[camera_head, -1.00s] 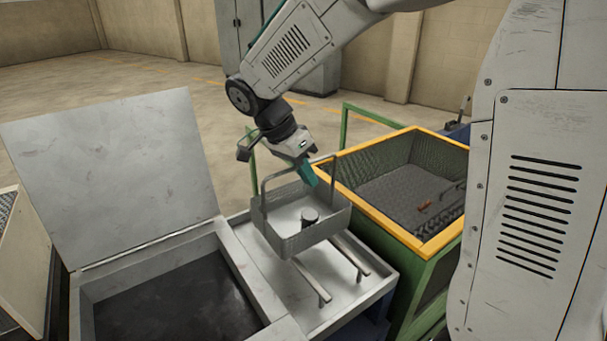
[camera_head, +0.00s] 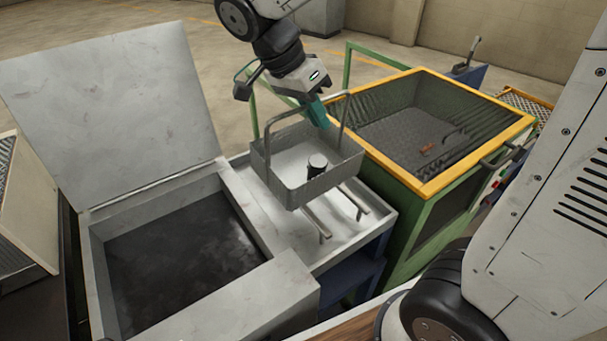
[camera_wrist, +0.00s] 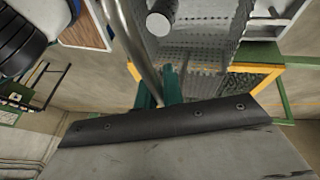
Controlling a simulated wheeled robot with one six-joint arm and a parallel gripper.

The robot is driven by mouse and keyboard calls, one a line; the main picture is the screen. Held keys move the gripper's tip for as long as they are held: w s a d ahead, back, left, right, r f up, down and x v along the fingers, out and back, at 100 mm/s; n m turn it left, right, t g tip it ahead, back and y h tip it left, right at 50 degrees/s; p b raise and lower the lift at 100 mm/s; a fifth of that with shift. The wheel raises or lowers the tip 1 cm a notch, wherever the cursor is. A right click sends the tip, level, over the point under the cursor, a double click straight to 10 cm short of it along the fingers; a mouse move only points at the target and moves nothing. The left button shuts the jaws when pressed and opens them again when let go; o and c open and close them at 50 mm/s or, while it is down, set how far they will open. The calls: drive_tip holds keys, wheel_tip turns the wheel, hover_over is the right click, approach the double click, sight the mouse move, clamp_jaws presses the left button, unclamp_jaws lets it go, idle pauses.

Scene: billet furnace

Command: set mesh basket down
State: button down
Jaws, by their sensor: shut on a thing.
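The grey mesh basket (camera_head: 325,182) hangs by its tall handle from my gripper (camera_head: 318,112), whose teal fingers are shut on the handle bar. A small dark cylinder with a pale top (camera_head: 317,163) stands inside the basket. The basket is about level over the light metal side shelf (camera_head: 345,240) and its two rails (camera_head: 350,198); I cannot tell whether its underside touches them. In the wrist view the teal fingers (camera_wrist: 160,90) grip the handle, with the perforated basket (camera_wrist: 200,45) and the cylinder (camera_wrist: 160,22) beyond.
Left of the shelf is an open tank (camera_head: 180,250) with a dark inside and a raised lid (camera_head: 110,120). The front part of the shelf is clear.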

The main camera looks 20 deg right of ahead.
drive_tip(key=shift+s+n, duration=0.7)
drive_tip(key=shift+s, duration=4.4)
drive_tip(key=shift+w+d+f+n+t+h, duration=0.2)
drive_tip(key=shift+w+f+n+t, duration=0.65)
drive_tip(key=shift+w, duration=2.05)
drive_tip(key=shift+w+d+f+n+t+h, duration=0.1)
drive_tip(key=shift+w+d+f+n+t, duration=0.2)
drive_tip(key=shift+w+f+n, duration=1.85)
drive_tip(key=shift+w+d+f+n+t+h, duration=0.2)
drive_tip(key=shift+w+n+t, duration=0.45)
drive_tip(key=shift+w, duration=2.95)
drive_tip(key=c, duration=1.5)
unclamp_jaws()
drive_tip(key=shift+d+r, duration=0.1)
drive_tip(key=shift+c, duration=0.2)
